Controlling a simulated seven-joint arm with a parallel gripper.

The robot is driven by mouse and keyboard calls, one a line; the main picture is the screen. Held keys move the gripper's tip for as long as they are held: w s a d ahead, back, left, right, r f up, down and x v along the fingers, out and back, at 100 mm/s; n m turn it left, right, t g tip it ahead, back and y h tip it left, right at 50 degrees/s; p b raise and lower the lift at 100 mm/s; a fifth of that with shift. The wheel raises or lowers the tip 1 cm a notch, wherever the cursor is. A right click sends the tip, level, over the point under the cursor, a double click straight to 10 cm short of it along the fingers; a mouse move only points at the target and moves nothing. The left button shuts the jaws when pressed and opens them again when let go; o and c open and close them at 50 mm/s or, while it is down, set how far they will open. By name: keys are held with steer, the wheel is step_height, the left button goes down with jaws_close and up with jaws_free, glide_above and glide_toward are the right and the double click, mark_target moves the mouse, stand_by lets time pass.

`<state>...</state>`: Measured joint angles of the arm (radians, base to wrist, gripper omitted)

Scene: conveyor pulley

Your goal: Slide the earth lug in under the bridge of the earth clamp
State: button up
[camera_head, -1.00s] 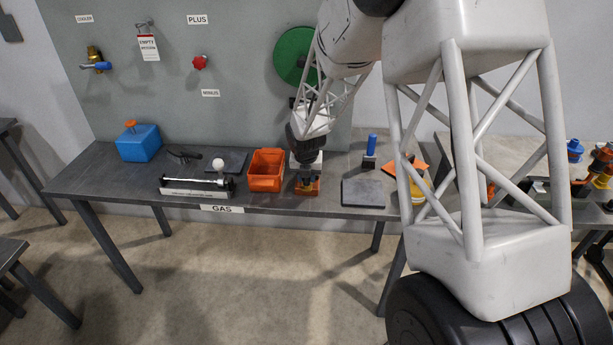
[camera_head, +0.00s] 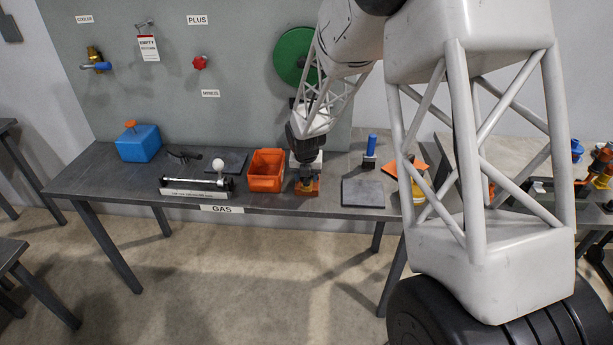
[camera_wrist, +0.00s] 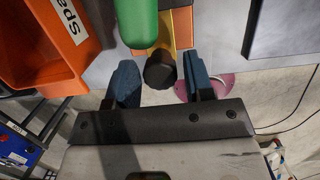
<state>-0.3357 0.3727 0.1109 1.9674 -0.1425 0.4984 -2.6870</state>
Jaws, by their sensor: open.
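My gripper (camera_head: 305,178) is low over an orange block (camera_head: 311,190) at the table's front edge. In the wrist view my gripper (camera_wrist: 161,85) has its two blue fingers spread apart, with a dark round knob (camera_wrist: 160,70) between them. Gaps show on both sides of the knob. A yellow strip (camera_wrist: 166,32) and orange surfaces lie beyond the knob, and a green rounded part (camera_wrist: 137,20) is at the top edge. I cannot tell which of these parts is the earth lug or the earth clamp, and I cannot make out the bridge.
An orange bin (camera_head: 266,171) stands close left of my gripper; it also fills the wrist view's upper left. A dark flat plate (camera_head: 363,193) lies to the right, with a blue-handled tool (camera_head: 371,150) behind it. A rail fixture (camera_head: 197,187) and a blue box (camera_head: 139,143) are farther left.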

steer(key=shift+v, duration=1.55)
steer(key=o, duration=0.5)
steer(key=shift+o, duration=0.2)
steer(key=o, duration=0.4)
steer(key=shift+o, duration=0.2)
